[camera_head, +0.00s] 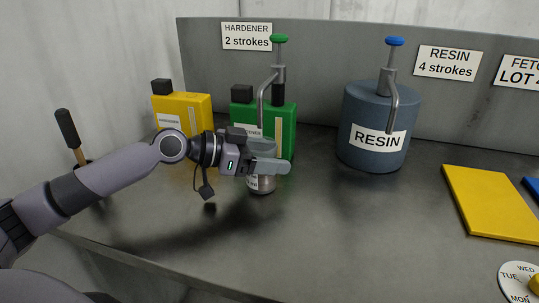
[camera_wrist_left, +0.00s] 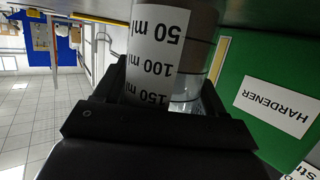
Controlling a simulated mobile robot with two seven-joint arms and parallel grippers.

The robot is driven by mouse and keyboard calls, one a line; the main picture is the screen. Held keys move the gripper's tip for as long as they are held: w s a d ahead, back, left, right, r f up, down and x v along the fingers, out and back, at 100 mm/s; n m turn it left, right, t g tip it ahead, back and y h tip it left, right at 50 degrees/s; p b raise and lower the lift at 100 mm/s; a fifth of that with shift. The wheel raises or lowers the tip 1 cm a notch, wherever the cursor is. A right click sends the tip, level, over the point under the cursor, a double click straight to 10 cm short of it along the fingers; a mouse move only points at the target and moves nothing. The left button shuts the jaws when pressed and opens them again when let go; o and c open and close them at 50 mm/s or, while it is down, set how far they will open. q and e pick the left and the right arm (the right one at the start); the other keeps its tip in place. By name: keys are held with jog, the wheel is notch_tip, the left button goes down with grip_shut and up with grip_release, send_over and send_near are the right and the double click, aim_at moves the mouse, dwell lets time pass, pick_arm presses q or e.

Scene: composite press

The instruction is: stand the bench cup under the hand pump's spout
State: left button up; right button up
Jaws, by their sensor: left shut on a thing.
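The bench cup (camera_head: 261,184) is a grey, see-through cup with a white label, upright in front of the green hardener can (camera_head: 284,125). My left gripper (camera_head: 272,165) reaches in from the left and is shut around its side. In the left wrist view the cup (camera_wrist_left: 150,45) appears inverted, with its 50, 100 and 150 ml marks, between the gripper's dark fingers (camera_wrist_left: 160,95). The green-topped hand pump's spout (camera_head: 261,110) bends down just above the cup in the head view. I cannot tell whether they line up in depth. My right gripper is not in view.
A yellow can (camera_head: 190,112) stands left of the green one. A blue RESIN drum (camera_head: 365,118) with its own pump stands to the right. A yellow panel (camera_head: 488,200) lies on the bench at the right. The bench's front middle is clear.

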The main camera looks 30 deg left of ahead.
pick_arm(q)
jog(key=shift+f, duration=0.15)
jog(key=o, duration=1.2)
jog(key=shift+a, duration=0.1)
jog(key=b+v, duration=0.2)
jog(key=v, duration=0.3)
jog(key=shift+s+a, duration=0.25)
jog(key=shift+s, duration=0.05)
jog(key=shift+s+a+r+b, duration=0.3)
jog(key=shift+s+a+r, duration=0.05)
jog(key=shift+s, duration=0.1)
